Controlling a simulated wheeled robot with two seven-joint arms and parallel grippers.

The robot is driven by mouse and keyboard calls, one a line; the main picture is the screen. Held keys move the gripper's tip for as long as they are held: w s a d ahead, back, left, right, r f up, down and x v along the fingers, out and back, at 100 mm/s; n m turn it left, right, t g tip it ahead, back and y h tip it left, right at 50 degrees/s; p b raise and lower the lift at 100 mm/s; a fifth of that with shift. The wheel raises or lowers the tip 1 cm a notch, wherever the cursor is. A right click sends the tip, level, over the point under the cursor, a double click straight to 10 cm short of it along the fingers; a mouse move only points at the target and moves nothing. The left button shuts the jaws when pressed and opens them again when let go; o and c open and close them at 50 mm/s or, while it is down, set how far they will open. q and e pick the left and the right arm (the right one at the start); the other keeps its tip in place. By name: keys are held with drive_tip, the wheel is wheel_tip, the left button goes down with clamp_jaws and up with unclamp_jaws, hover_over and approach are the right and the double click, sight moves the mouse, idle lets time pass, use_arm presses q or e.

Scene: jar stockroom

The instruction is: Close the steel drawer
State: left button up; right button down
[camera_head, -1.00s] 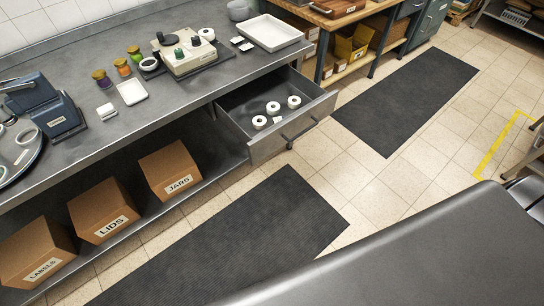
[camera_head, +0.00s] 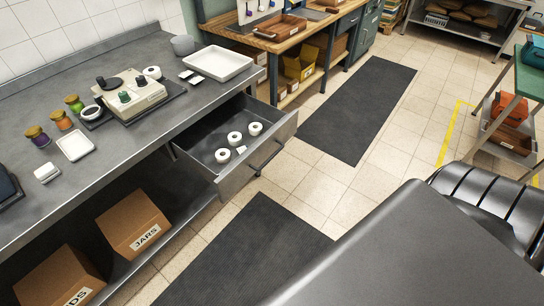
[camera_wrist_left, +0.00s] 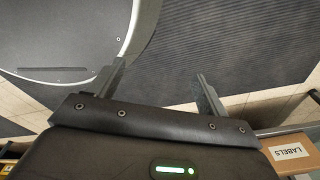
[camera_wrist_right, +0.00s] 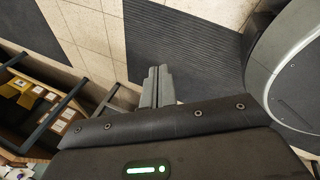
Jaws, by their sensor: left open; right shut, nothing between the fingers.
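The steel drawer (camera_head: 232,186) stands pulled out from under the grey bench top in the head view. Its bar handle (camera_head: 268,158) is on the front face. Three white rolls (camera_head: 235,138) and a small white piece lie inside it. My left gripper (camera_wrist_left: 160,80) is open and empty in the left wrist view, above the dark floor mat. My right gripper (camera_wrist_right: 158,84) is shut with nothing between its fingers in the right wrist view, above the floor and a dark mat. Neither gripper shows in the head view, and neither is touching the drawer.
Jars (camera_head: 62,120), a label machine (camera_head: 130,96) and a white tray (camera_head: 217,63) stand on the bench (camera_head: 110,165). Cardboard boxes (camera_head: 134,225) sit on the shelf below. A wooden workbench (camera_head: 290,37) is at the back. Floor with dark mats (camera_head: 360,110) lies clear before the drawer.

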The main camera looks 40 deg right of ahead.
drive_tip(key=w+d+r+n+t+b, duration=0.25)
drive_tip(key=w+d+n, duration=0.25)
drive_tip(key=w+d, duration=0.25)
drive_tip(key=w+d+r+n+t+b, duration=0.3)
drive_tip(key=w+r+n+t+b, duration=0.25)
drive_tip(key=w+r+n, duration=0.5)
drive_tip(key=w+a+r+n+t+y+b, duration=0.2)
drive_tip(key=w+a+r+n+y+b, duration=0.15)
drive_tip(key=a+r+n, duration=0.4)
drive_tip(key=w+a+r+n+t+y+b, duration=0.25)
drive_tip(key=a+r+n+b, duration=0.2)
drive_tip(key=r+n, duration=0.6)
use_arm(q)
drive_tip(key=w+d+f, duration=0.1)
drive_tip(key=w+f, duration=0.1)
drive_tip(key=w, duration=0.4)
drive_tip(key=w+d+f, duration=0.1)
drive_tip(key=w, duration=0.6)
drive_tip(key=shift+f+t, duration=0.35)
drive_tip(key=shift+t, duration=0.05)
use_arm(e)
drive_tip(key=w+a+r+m, duration=0.1)
drive_tip(key=w+a, duration=0.3)
drive_tip(key=w, duration=0.8)
drive_tip(key=shift+w+a+r+m+g+y, duration=0.25)
drive_tip(key=shift+w+m+g+y, duration=0.15)
drive_tip(key=shift+m, duration=0.45)
